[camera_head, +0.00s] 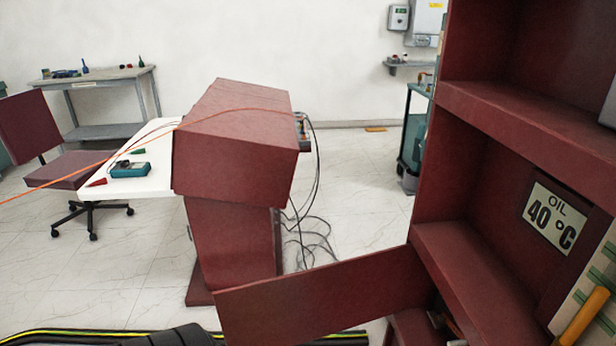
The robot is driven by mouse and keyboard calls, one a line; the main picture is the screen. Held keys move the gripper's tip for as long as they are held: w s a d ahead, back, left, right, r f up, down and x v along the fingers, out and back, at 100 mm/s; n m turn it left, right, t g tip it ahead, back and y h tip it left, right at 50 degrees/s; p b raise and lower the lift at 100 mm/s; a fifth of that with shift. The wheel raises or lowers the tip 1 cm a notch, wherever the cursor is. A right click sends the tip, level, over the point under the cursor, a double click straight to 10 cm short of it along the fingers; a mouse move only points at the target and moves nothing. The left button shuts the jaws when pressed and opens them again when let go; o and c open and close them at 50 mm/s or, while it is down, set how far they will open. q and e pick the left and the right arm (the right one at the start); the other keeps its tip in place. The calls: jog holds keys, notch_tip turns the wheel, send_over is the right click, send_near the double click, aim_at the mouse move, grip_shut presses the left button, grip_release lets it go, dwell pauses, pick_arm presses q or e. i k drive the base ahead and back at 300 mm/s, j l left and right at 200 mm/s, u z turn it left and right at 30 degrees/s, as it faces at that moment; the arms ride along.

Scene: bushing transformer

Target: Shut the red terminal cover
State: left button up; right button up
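The red terminal cover (325,297) is a flat dark-red panel at the bottom centre. It stands open, swung out to the left from the red transformer cabinet (427,150) on the right. Its right end meets the cabinet near the lower compartment, whose inside is mostly hidden. Neither of my grippers shows clearly. A dark rounded part (180,337) is cut off at the bottom edge, left of the cover; I cannot tell whether it is part of my arm.
A red console (235,150) stands behind the cover, beside a white table (160,183) and a chair (75,170). An orange cable crosses the left side. Black cables lie on the floor behind the cover. A yellow-striped cable (60,332) runs along the bottom.

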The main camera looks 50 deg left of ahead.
aim_at(302, 307)
jog(key=k+j+z, duration=0.15)
jog(key=j, duration=0.4)
jog(key=k+j+z, duration=0.2)
jog(key=j, duration=0.3)
jog(key=k+j+z, duration=0.15)
jog(key=k+j, duration=0.2)
jog(key=k+j+z, duration=0.2)
jog(key=j, duration=0.3)
jog(key=j+z, duration=0.15)
jog(key=j, duration=0.6)
jog(key=k+j+z, duration=0.15)
jog(key=j, duration=0.55)
jog(key=k, duration=0.25)
